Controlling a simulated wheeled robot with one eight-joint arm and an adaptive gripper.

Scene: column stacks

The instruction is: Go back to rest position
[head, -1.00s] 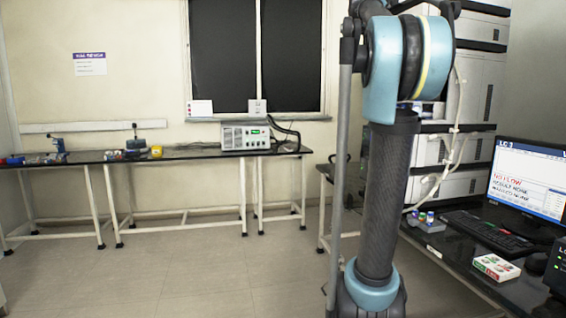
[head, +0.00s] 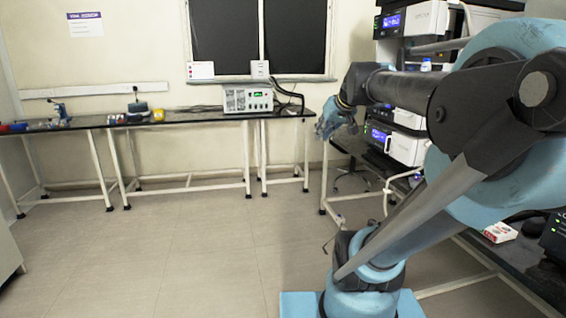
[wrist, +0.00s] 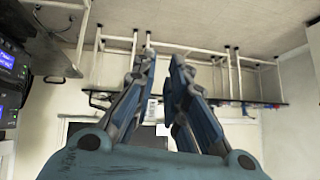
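My gripper (head: 333,122) hangs at the end of my raised arm in the head view, in front of the right end of the back bench and left of the instrument stack. In the wrist view, its two blue-grey fingers (wrist: 162,55) stand apart with a clear gap between the tips. Nothing is held between them. The wrist picture is upside down, with the floor at the top.
A long black bench (head: 90,122) with tools and a white power unit (head: 247,98) runs along the back wall. An instrument stack (head: 408,150) stands at the right, partly behind my arm. A small box (head: 499,232) lies on the right bench. The floor (head: 170,250) at the left is clear.

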